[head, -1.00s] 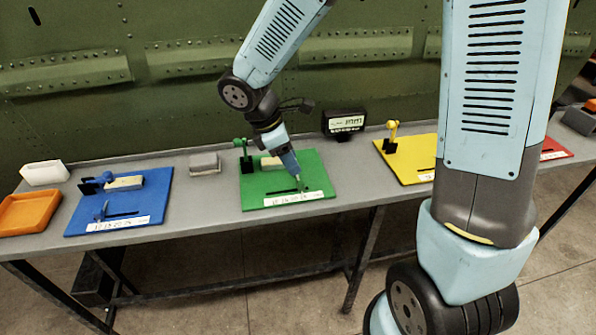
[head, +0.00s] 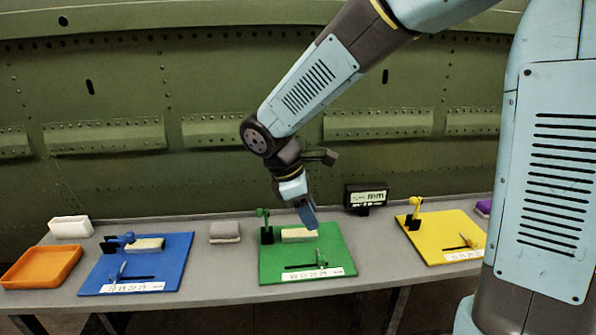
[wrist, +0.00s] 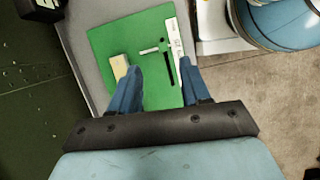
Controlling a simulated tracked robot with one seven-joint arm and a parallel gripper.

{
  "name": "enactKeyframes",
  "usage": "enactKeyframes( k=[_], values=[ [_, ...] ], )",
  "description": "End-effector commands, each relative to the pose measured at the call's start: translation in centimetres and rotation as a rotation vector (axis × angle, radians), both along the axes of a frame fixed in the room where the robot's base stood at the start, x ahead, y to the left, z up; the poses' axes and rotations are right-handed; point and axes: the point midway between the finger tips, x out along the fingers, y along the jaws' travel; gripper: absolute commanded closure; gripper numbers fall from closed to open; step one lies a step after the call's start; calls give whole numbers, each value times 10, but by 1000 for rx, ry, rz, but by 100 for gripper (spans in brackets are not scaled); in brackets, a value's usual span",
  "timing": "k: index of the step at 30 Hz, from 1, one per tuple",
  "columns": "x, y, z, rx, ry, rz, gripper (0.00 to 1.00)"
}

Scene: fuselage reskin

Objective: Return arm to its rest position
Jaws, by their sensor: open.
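My gripper (head: 308,217) hangs from my light blue arm above the green board (head: 345,265), with its blue fingers pointing down. In the wrist view my gripper (wrist: 162,88) has its two fingers well apart with nothing between them, over the green board (wrist: 150,30). The green board carries a pale block (head: 298,235), a green-topped clamp (head: 263,222), a dark slot and a white label strip. In the wrist view the pale block (wrist: 119,66) lies just beyond the left fingertip.
A blue board (head: 180,270), an orange tray (head: 42,268), a white bin (head: 70,227) and a grey block (head: 225,231) stand left on the grey bench. A yellow board (head: 435,240) is right. A small display (head: 366,197) stands behind. The green riveted wall (head: 150,80) rises behind the bench.

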Motion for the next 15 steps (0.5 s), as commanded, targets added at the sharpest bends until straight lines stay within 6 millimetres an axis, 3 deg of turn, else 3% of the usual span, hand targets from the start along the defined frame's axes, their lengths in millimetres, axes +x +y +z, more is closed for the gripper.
enactKeyframes(
  k=[15],
  values=[
    [-36,-107,76,214,-323,-651,53]
  ],
)
